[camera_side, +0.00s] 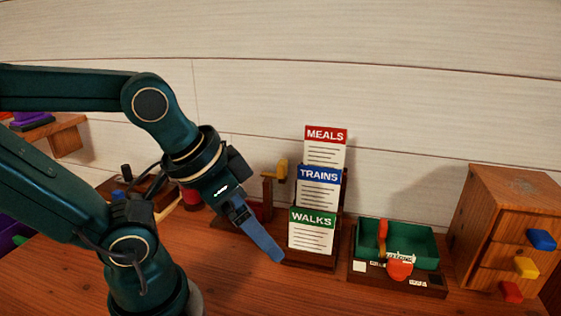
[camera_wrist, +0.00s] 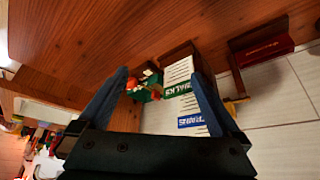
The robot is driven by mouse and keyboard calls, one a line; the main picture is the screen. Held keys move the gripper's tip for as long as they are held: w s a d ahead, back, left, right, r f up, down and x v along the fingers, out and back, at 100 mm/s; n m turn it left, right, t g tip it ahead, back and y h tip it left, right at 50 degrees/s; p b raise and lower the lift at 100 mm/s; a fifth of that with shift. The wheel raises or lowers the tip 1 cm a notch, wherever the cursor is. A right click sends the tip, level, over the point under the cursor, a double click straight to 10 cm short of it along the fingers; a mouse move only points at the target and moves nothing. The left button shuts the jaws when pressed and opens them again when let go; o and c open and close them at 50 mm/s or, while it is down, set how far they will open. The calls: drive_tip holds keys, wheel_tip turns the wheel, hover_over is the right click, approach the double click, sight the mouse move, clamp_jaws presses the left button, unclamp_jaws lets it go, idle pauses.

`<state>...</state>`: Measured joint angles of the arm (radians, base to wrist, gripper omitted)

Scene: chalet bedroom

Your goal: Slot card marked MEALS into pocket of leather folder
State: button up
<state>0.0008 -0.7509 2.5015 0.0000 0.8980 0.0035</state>
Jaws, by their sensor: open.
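The MEALS card (camera_side: 325,143), with a red header, stands at the back and top of a tiered wooden rack (camera_side: 318,263), behind the TRAINS card (camera_side: 319,186) and the WALKS card (camera_side: 311,232). The wrist view shows the WALKS card (camera_wrist: 177,89) and TRAINS card (camera_wrist: 192,121); I cannot make out MEALS there. My gripper (camera_side: 277,256) is open and empty, fingers pointing down in front and left of the rack; its fingertips (camera_wrist: 161,72) show in the wrist view. A dark red item with faint lettering (camera_wrist: 265,50) may be the leather folder; its pocket is not clear.
A green tray (camera_side: 425,243) with small items stands right of the rack. A wooden drawer cabinet (camera_side: 510,225) with coloured knobs is at far right. A wooden stand with a yellow piece (camera_side: 282,169) is behind my gripper. The front tabletop is clear.

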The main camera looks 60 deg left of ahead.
drive_tip(key=c, duration=0.9)
drive_tip(key=shift+r, duration=0.1)
